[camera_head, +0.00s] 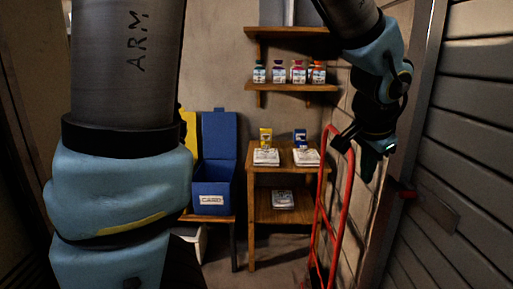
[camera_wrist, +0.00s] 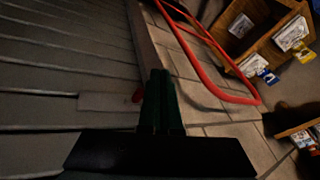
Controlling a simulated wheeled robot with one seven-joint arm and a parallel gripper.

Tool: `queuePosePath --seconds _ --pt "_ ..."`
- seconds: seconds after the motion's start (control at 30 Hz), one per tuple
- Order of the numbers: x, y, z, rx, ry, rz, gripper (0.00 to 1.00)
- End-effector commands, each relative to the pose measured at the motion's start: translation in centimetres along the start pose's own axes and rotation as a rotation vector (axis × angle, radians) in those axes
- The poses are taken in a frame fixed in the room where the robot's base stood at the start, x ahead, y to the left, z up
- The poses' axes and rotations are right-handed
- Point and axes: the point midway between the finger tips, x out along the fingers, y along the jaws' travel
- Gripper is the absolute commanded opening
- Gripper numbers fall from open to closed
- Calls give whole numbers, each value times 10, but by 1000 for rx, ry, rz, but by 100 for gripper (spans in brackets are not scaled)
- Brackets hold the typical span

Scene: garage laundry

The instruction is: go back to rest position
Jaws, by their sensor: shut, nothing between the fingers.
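My gripper (camera_head: 368,166) hangs at the right in the head view, pointing down, in front of the brick wall and beside the upper part of the red hand truck frame. In the wrist view my gripper (camera_wrist: 161,74) shows as two dark fingers lying side by side, shut and empty. Nothing is held. My arm crosses the left and the upper right of the head view and hides part of the room behind it.
A red hand truck (camera_head: 349,190) stands near my gripper, left of the slatted garage door (camera_head: 470,120). A wooden stand (camera_head: 251,222) holds white stacks and small packages. A blue box (camera_head: 212,175) is left of it. Wall shelves (camera_head: 290,87) carry several small bottles.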

Motion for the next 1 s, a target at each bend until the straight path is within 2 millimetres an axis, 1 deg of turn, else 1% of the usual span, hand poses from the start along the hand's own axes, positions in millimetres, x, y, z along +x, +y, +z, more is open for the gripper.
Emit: queuePosePath --seconds 0.03,0.07,0.1,0.17,0.2,0.27,0.3,0.37,0.4,0.47,0.5,0.6,0.7,0.8,0.9,1.0 --pt "8 -21 24 -80 -38 -4 0" --pt "11 -30 37 -122 -57 -4 0" --pt "15 -41 54 -179 -81 -4 0" --pt "21 -56 80 -264 -115 -4 0" --pt "24 -65 97 -323 -137 -4 0" --pt "27 -76 124 -410 -169 -4 0" --pt "28 -82 142 -468 -190 -5 0" --pt "30 -90 168 -557 -220 -5 0" --pt "30 -95 186 -617 -238 -6 0" --pt "30 -100 212 -708 -264 -7 0" --pt "30 -101 228 -768 -280 -8 0" --pt "28 -103 264 -902 -313 -11 0" --pt "25 -101 291 -1007 -337 -12 0" --pt "23 -99 307 -1075 -351 -14 0" --pt "22 -98 315 -1108 -358 -14 0" --pt "22 -97 316 -1115 -359 -14 0"
